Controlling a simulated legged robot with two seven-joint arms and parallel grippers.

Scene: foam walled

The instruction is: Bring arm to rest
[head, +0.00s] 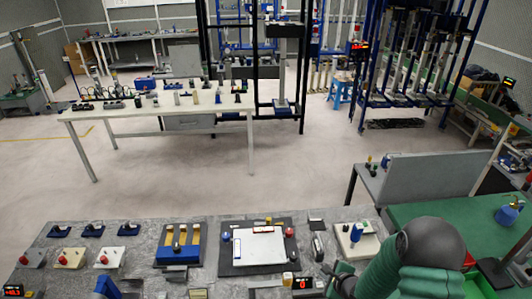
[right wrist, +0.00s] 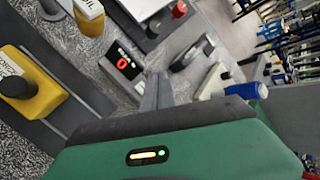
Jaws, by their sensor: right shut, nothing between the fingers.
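My right arm (head: 405,265), green with a dark grey rounded joint, reaches in from the bottom right of the head view. Its gripper (head: 338,281) is low over the right part of the grey workbench, near a small red-digit display (head: 302,283). In the right wrist view the grey fingers (right wrist: 156,92) are together with nothing held. The display (right wrist: 123,64) shows just beyond them, reading 0. Whether the fingers touch the bench is hard to tell. My left gripper is not seen.
The bench (head: 200,240) holds a dark board with a white plate (head: 253,249), a blue tray with yellow parts (head: 181,244), and several red-button boxes (head: 70,258). A green table (head: 463,222) and grey panel (head: 432,178) stand right. Open floor (head: 230,180) lies beyond.

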